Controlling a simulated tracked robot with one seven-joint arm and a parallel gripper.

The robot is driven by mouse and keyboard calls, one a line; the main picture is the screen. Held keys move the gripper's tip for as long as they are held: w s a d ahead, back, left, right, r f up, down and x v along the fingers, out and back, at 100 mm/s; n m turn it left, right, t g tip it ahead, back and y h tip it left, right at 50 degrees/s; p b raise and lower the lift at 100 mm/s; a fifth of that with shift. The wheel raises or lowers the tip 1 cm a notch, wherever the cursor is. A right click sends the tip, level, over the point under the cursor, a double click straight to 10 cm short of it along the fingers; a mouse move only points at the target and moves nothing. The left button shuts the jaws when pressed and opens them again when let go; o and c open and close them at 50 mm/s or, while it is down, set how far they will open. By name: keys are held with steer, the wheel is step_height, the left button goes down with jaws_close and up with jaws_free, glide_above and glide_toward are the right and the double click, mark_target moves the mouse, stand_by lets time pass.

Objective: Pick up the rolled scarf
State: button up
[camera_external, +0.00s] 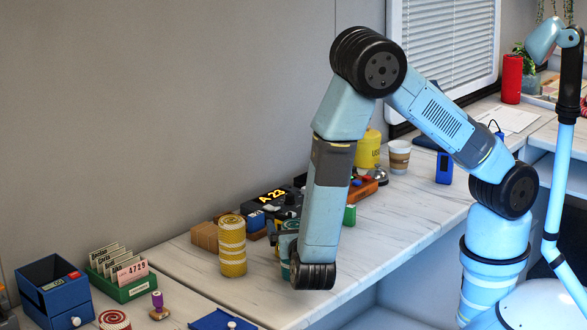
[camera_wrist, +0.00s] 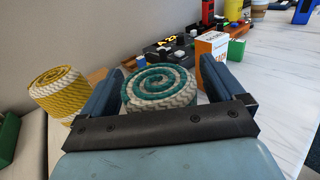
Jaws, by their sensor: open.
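A teal-and-white rolled scarf (camera_wrist: 160,88) stands upright with its spiral end up, in the middle of the wrist view. My gripper (camera_wrist: 158,76) is open, with one finger on each side of this roll; I cannot tell whether either touches it. The roll's lower part is hidden behind the gripper's dark crossbar. In the external view my gripper (camera_external: 288,244) is low at the counter, and my arm hides most of the teal roll. A yellow-and-white roll (camera_external: 232,246) stands just left of it, and shows at the left in the wrist view (camera_wrist: 62,94).
A red-and-white roll (camera_external: 115,320) lies at the front left near a green card box (camera_external: 123,288) and a blue drawer box (camera_external: 54,290). An orange-and-white box (camera_wrist: 212,62) stands close behind my right finger. The counter (camera_external: 385,235) is clear to the right.

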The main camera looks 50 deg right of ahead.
steer(key=c, duration=1.4)
steer(key=shift+r, duration=0.1)
